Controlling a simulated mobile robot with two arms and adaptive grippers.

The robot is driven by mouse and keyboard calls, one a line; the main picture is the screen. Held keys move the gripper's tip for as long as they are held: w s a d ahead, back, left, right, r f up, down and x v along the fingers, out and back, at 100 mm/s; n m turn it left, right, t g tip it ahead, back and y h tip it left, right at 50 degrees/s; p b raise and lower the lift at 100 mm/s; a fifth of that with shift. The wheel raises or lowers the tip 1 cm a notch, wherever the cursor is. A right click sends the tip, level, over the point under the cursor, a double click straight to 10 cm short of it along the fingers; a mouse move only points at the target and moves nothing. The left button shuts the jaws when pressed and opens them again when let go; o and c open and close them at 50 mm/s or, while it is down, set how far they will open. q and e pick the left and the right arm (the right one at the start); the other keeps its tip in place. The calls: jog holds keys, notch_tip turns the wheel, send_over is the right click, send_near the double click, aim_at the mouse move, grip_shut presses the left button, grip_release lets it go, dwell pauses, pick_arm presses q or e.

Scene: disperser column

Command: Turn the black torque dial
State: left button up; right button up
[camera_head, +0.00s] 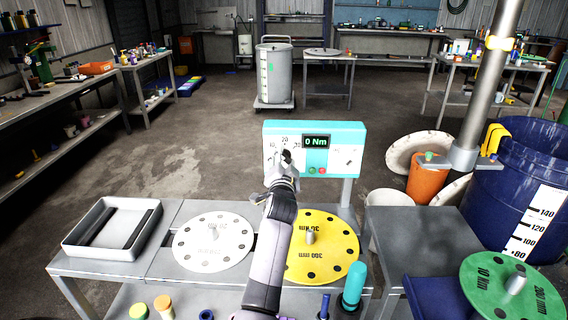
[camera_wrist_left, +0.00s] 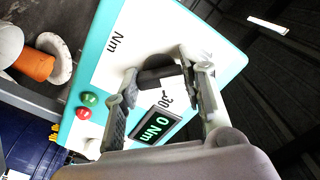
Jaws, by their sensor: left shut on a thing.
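The control box (camera_head: 342,135) is turquoise with a white face, and its small screen (camera_head: 316,142) reads 0 Nm. The black torque dial (camera_head: 286,156) is on the left part of its face, with printed numbers around it. In the left wrist view the dial (camera_wrist_left: 157,77) sits between the two fingers. My left gripper (camera_head: 284,168) reaches the panel from below and is shut on the dial; it also shows in the left wrist view (camera_wrist_left: 160,80). The gripper partly hides the dial and its scale. My right gripper is not in view.
A white disc (camera_head: 205,255), a yellow disc (camera_head: 335,262) and a grey tray (camera_head: 75,245) lie on the bench below. A metal column (camera_head: 485,90) and a blue drum (camera_head: 520,180) stand at right.

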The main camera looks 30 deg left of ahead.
pick_arm(q)
jog(key=shift+f+n, duration=0.2)
jog(key=shift+n, duration=0.4)
jog(key=o, duration=1.2)
jog(key=shift+r, duration=0.15)
jog(key=shift+c, duration=0.2)
jog(key=v, duration=0.7)
jog(key=shift+s, duration=0.3)
jog(key=shift+d, duration=0.1)
